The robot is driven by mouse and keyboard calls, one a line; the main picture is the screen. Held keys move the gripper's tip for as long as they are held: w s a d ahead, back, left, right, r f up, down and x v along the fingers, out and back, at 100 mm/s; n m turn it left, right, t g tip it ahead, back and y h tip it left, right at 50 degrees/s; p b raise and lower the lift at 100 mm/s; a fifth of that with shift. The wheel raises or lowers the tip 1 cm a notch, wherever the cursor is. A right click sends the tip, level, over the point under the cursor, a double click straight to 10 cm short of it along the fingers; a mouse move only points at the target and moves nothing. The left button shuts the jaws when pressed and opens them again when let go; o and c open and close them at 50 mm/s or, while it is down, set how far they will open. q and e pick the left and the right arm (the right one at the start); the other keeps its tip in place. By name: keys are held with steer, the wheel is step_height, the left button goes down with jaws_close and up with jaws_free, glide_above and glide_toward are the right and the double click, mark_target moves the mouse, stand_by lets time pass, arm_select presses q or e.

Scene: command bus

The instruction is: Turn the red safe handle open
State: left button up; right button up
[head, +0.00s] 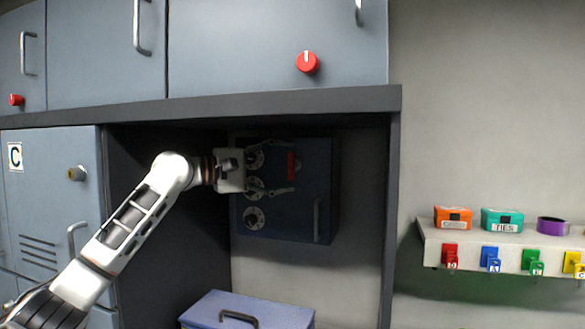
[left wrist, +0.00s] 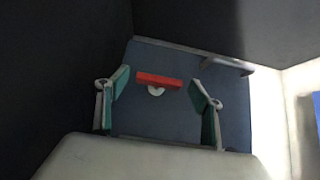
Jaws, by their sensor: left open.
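The dark blue safe (head: 283,220) hangs on the back wall of the recess in the head view. In the left wrist view the red handle (left wrist: 159,80) is a bar on a pale round hub. My left gripper (head: 289,168) is open, and its fingers reach toward the handle. In the wrist view the two green-padded fingers (left wrist: 165,98) are spread on either side of the handle with gaps, not touching it. My right gripper is not in view.
A grey pull bar (head: 317,219) is on the safe door's right. A blue box (head: 262,311) with a dark handle stands below. The recess has dark side walls and a shelf edge (head: 250,103) above. A wall shelf (head: 432,236) at right holds small boxes and hanging coloured tags.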

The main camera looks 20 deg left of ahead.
arm_select(q)
steer(key=shift+v, duration=2.5)
